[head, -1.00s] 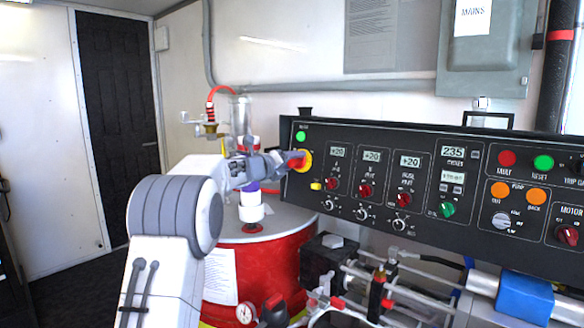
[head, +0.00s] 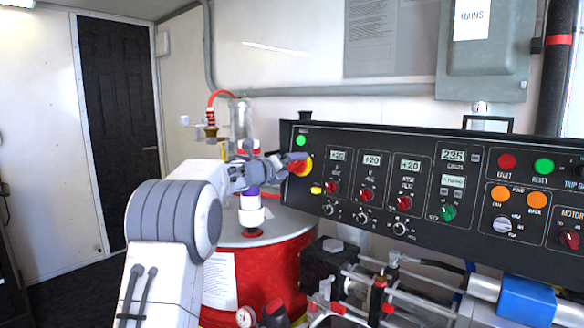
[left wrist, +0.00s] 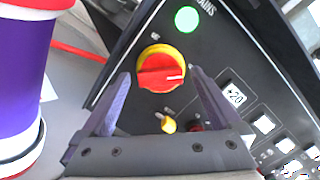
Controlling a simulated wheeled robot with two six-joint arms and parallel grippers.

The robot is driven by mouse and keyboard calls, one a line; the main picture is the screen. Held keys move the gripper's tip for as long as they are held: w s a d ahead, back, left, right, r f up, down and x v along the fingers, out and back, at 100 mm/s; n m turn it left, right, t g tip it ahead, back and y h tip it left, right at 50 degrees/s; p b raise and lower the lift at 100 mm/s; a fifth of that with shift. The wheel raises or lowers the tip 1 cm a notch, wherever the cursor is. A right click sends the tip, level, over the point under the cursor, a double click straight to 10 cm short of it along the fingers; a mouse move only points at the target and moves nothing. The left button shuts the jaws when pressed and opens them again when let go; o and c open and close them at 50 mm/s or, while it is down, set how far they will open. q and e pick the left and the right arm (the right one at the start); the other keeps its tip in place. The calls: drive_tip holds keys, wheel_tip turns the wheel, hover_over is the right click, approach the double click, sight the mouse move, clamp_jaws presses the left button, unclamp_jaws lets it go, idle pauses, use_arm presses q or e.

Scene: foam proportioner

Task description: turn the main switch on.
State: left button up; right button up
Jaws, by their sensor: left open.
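The main switch is a red knob on a yellow ring (head: 304,169) at the left end of the black panel. In the left wrist view the red knob (left wrist: 160,72) faces me, its white mark toward the right. A lit green lamp (left wrist: 187,19) is above it, beside the MAINS label. My left gripper (head: 297,162) is at the switch, partly covering it in the head view. In the left wrist view its two fingers (left wrist: 161,80) are spread, one on each side of the knob; contact cannot be told. My right gripper is not in view.
The black panel (head: 385,222) carries several other knobs, lamps and displays to the right. A small yellow knob (left wrist: 167,124) is close below the switch. A red drum (head: 270,270) stands below, with a white and purple container (head: 250,205) on it, close to my left gripper.

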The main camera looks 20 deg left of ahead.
use_arm(q)
drive_tip(key=f+b+v, duration=0.1)
drive_tip(key=b+v, duration=0.1)
drive_tip(key=v, duration=0.8)
drive_tip(key=shift+r, duration=0.45)
drive_tip(key=shift+s+d, duration=0.1)
drive_tip(key=shift+s, duration=0.05)
drive_tip(key=s+d+f+n+g+y, duration=0.1)
drive_tip(key=d+f+n, duration=0.2)
drive_tip(key=d+n, duration=0.25)
drive_tip(key=s+d+f+n+y, duration=0.2)
drive_tip(key=d+f+n, duration=0.1)
drive_tip(key=d+n, duration=0.3)
drive_tip(key=s+d+f+n+g, duration=0.4)
drive_tip(key=s+d+f+g, duration=0.15)
drive_tip(key=s+f, duration=0.45)
drive_tip(key=s+d+f+n+g, duration=0.4)
drive_tip(key=s+d+f, duration=0.35)
drive_tip(key=s, duration=0.35)
drive_tip(key=s+d+f+n+g, duration=0.1)
drive_tip(key=s+f+n+g, duration=0.15)
drive_tip(key=s, duration=0.75)
drive_tip(key=s+f+n+g, duration=0.1)
drive_tip(key=s+f+g, duration=0.25)
drive_tip(key=s, duration=0.65)
wheel_tip(320, 180, up, 14)
drive_tip(key=p, duration=1.4)
drive_tip(key=shift+s+p, duration=0.2)
drive_tip(key=shift+p, duration=0.15)
